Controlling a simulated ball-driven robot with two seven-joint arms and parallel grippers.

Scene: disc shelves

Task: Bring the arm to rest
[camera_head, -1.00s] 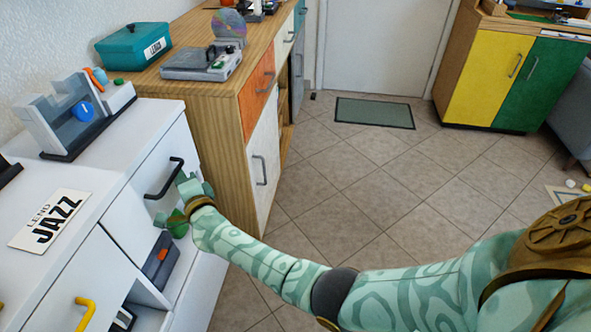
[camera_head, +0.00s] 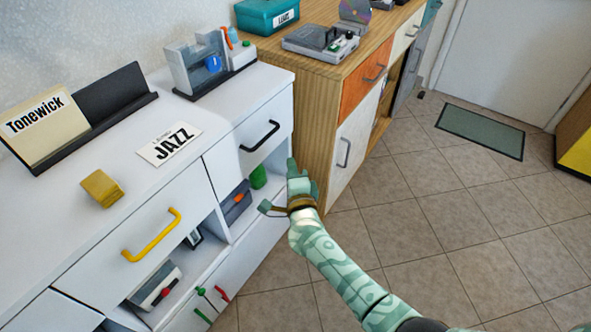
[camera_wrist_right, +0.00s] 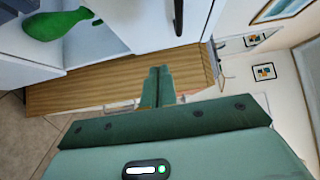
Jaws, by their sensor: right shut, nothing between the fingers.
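My right arm, patterned in mint green, comes in from the lower right in the head view. Its gripper (camera_head: 301,172) points up beside the front right corner of the white cabinet (camera_head: 225,165), apart from the black drawer handle (camera_head: 260,136). In the right wrist view, its two green fingers (camera_wrist_right: 157,86) are together with nothing between them. My left gripper is in neither view.
A green object (camera_head: 258,177) stands in the cabinet's open shelf; the wrist view shows a green bottle shape (camera_wrist_right: 55,24). A wooden cabinet (camera_head: 318,140) adjoins behind.

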